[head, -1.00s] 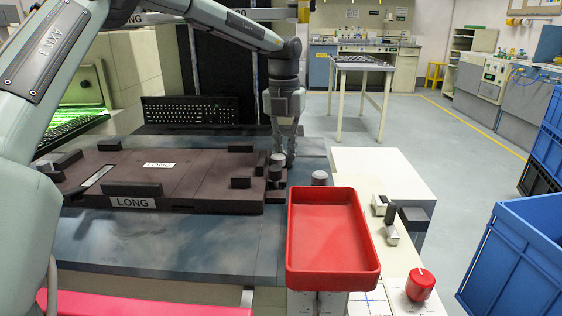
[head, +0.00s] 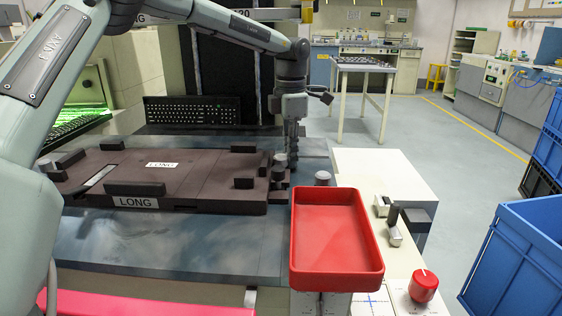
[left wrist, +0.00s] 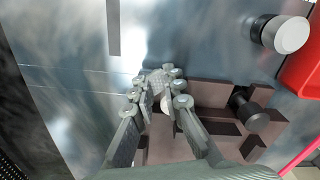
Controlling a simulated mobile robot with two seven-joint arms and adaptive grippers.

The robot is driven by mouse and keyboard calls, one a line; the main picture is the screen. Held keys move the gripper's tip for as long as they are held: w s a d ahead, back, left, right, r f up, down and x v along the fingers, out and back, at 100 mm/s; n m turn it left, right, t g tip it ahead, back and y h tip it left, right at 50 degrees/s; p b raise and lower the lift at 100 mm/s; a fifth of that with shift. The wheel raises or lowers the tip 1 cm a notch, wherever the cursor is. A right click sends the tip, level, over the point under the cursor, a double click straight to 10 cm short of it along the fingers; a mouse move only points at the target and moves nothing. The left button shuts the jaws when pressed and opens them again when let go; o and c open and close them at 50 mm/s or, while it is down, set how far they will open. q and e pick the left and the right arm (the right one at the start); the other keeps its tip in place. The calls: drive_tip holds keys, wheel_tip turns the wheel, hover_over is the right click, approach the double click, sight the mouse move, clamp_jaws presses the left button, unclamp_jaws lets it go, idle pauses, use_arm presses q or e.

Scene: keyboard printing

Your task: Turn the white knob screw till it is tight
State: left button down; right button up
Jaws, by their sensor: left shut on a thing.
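My left gripper (head: 292,166) points down at the right end of the dark brown fixture (head: 215,190) marked LONG. In the left wrist view, my left gripper (left wrist: 160,88) has its fingertips together on a pale rounded piece, the white knob screw (left wrist: 167,103). The fingers hide most of it, and its thread is hidden. I cannot tell from these frames how tight it is. The fixture shows below and right of the fingers in the left wrist view (left wrist: 215,122). My right gripper is not in view.
A red tray (head: 337,275) stands in front and right of the gripper, with a grey knob (head: 322,178) behind it. A dark knob (left wrist: 255,118) stands on the fixture. A red knob (head: 423,286) is at the front right.

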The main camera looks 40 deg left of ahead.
use_arm(q)
drive_tip(key=m, duration=0.1)
drive_tip(key=s+f+m, duration=0.1)
drive_tip(key=shift+s+m, duration=0.1)
drive_tip(key=shift+m, duration=0.3)
drive_tip(key=c, duration=2)
unclamp_jaws()
drive_tip(key=shift+d+r+m, duration=0.1)
drive_tip(key=shift+d+m, duration=0.1)
drive_tip(key=shift+m, duration=0.3)
drive_tip(key=o, duration=0.5)
